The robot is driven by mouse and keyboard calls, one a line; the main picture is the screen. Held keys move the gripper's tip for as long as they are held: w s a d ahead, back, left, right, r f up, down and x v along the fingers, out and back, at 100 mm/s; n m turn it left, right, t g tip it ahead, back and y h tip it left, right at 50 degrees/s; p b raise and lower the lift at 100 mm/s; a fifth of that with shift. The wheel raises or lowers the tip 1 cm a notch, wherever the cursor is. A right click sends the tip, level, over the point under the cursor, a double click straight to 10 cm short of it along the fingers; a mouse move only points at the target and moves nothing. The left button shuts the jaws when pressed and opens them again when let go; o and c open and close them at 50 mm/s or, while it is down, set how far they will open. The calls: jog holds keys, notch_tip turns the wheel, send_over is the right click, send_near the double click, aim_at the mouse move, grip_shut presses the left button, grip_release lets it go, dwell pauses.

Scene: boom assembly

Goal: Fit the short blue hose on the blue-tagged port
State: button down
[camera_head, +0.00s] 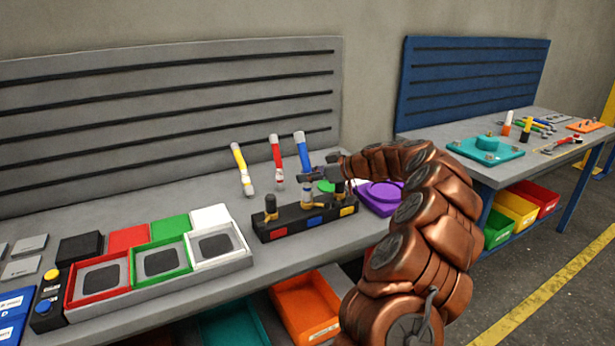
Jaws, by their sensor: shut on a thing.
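The blue hose (303,152), with a pale upper end, stands out behind and above the fingers of my gripper (311,175). My gripper is shut on it, reaching in from the right above the black port block (285,224). The block carries yellow, blue (312,221) and red tags on its front, with a brass-coloured fitting above each. The middle fitting (308,198), above the blue tag, is just below my gripper. The fingers hide the hose's lower part, so I cannot tell whether it touches the fitting.
Coloured trays (160,262) stand to the left. A second bench (540,140) is at the right.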

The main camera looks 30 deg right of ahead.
jog(key=shift+f, duration=0.2)
jog(key=c, duration=0.9)
grip_release()
jog(key=v, duration=1.2)
